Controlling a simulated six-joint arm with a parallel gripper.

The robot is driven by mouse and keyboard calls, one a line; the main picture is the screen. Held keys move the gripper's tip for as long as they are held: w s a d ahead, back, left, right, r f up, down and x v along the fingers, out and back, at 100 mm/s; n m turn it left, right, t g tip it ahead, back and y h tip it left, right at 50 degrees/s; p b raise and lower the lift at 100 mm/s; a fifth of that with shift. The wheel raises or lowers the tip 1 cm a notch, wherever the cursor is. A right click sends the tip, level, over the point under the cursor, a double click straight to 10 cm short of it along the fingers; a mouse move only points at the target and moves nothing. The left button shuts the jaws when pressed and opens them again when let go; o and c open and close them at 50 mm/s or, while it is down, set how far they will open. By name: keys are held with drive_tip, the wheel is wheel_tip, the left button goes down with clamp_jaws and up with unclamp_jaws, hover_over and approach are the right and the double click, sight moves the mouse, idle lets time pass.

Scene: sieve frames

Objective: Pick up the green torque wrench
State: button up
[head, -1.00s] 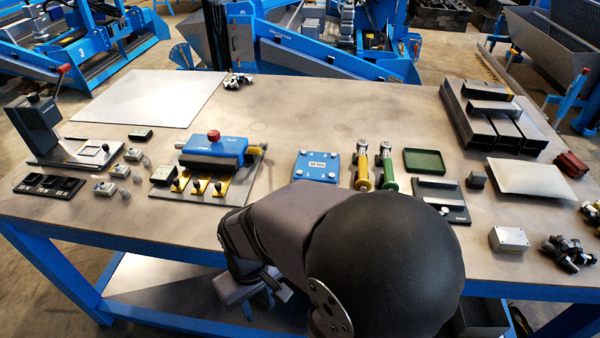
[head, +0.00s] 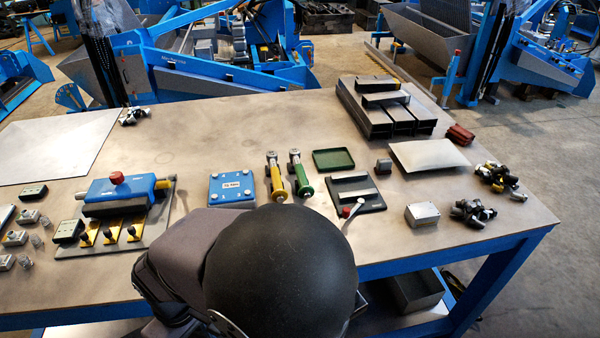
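The green torque wrench (head: 301,179) lies on the table near the middle in the head view, with its silver head toward the back and its green handle toward me. A similar yellow wrench (head: 276,180) lies just to its left, with a narrow gap between them. My arm, with a large black rounded joint, fills the front middle, in front of the wrenches. It does not cover the green wrench. I cannot make out the gripper's fingers; the end of my arm is low at the left of the black joint, partly hidden. Nothing touches the green wrench.
A blue plate (head: 232,190) lies left of the wrenches. A green tray (head: 334,159) and a black fixture plate (head: 367,203) lie to the right. A blue clamp fixture (head: 122,193) stands at the left. Black rectangular tubes (head: 368,122) lie at the back right. The table behind the wrenches is clear.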

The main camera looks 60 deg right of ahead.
drive_tip(key=o, duration=0.3)
